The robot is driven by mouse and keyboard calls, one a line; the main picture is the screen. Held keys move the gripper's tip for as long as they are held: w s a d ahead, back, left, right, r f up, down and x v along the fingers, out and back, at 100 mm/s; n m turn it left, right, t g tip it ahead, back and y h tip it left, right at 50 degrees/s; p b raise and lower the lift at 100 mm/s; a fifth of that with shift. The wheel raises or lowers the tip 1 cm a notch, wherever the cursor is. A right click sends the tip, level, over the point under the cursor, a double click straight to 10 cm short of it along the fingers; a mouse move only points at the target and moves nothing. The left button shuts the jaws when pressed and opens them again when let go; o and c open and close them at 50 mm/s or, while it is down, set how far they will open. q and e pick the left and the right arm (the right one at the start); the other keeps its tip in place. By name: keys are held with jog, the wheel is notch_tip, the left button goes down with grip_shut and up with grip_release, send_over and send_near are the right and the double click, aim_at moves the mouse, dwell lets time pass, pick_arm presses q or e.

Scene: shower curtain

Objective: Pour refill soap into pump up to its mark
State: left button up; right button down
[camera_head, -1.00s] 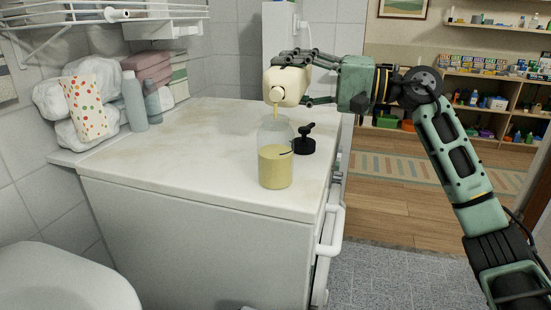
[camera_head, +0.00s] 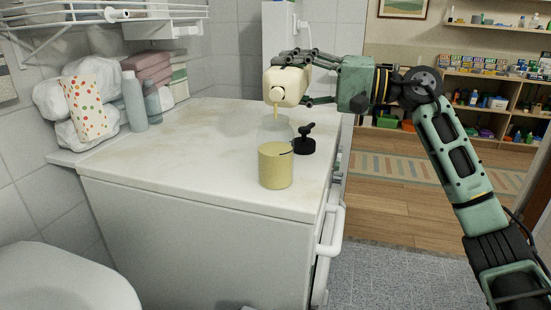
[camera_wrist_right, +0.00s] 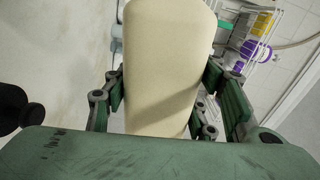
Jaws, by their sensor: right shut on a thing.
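The clear pump bottle (camera_head: 275,128) stands upright near the counter's front right corner. It holds yellow soap (camera_head: 274,168), whose top is about level with the short dark mark (camera_head: 286,152) on its side. My right gripper (camera_head: 290,75) is shut around the cream refill bottle (camera_head: 284,88), tipped over above the pump bottle. A thin yellow stream shows below its spout (camera_head: 277,95). In the right wrist view the refill bottle (camera_wrist_right: 165,65) sits between both fingers. The black pump head (camera_head: 305,140) stands on the counter right of the pump bottle. My left gripper is out of view.
Two grey-blue bottles (camera_head: 134,100), a dotted pack (camera_head: 86,106) and folded pink towels (camera_head: 147,68) are at the counter's back left. The middle of the white counter (camera_head: 190,150) is clear. A wire rack (camera_head: 90,15) hangs above.

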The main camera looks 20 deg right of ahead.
jog(key=shift+f+m+p, duration=0.3)
jog(key=shift+m+p, duration=0.05)
jog(key=shift+m, duration=0.85)
jog(key=shift+f+m, duration=0.25)
jog(key=shift+m, duration=0.35)
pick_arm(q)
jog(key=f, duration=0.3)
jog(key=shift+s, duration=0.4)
